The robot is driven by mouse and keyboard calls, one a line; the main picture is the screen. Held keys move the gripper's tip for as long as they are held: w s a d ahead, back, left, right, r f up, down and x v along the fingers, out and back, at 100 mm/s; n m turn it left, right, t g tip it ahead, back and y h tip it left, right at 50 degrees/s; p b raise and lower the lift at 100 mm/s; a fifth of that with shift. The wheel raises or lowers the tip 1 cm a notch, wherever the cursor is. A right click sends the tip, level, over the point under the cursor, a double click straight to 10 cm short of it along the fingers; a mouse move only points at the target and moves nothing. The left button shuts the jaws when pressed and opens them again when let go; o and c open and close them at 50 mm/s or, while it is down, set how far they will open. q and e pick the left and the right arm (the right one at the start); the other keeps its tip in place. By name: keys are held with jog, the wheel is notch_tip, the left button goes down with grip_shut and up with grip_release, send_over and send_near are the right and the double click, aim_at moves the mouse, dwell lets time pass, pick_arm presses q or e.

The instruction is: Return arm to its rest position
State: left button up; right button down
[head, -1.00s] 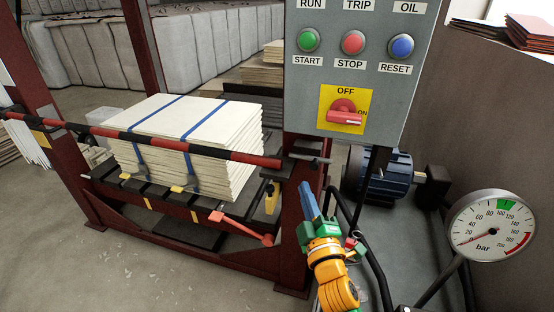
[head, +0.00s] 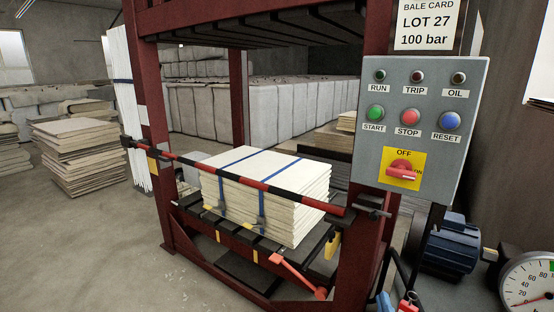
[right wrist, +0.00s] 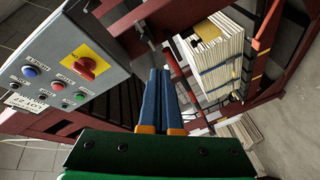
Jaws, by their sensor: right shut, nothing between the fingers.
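My right gripper (head: 384,301) shows only as a bit of blue fingertip at the bottom edge of the head view, below the control panel. In the right wrist view its two long blue fingers (right wrist: 161,85) lie side by side, shut, with nothing between them. The green gripper body (right wrist: 155,155) fills the bottom of that view. The fingers appear clear of the control panel and the press frame. The rest of my right arm is hidden below the head view. My left gripper is not in view.
A grey control panel (head: 421,125) with buttons and a red rotary switch (head: 402,170) hangs on the dark red press frame (head: 372,230). A strapped bale (head: 265,190) sits in the press behind a red-black bar (head: 250,185). A blue motor (head: 452,245) and gauge (head: 530,285) stand right.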

jog(key=s+a+f+m+g+y, duration=0.2)
jog(key=s+f+m+g, duration=0.1)
jog(key=s+f+g, duration=0.55)
jog(key=s+a+f+m+g+y, duration=0.25)
jog(key=s+f+m+g, duration=0.2)
jog(key=s+f, duration=0.7)
jog(key=s+f+g+p, duration=0.2)
jog(key=s+f, duration=0.2)
jog(key=f, duration=0.7)
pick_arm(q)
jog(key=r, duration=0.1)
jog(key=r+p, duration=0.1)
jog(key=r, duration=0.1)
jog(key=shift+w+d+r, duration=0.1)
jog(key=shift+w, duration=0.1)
pick_arm(e)
jog(key=s+d+f+n+g+h, duration=0.1)
jog(key=s+d+f, duration=0.1)
jog(key=s+f, duration=0.8)
jog(key=shift+s+f, duration=0.15)
jog(key=shift+s, duration=1.1)
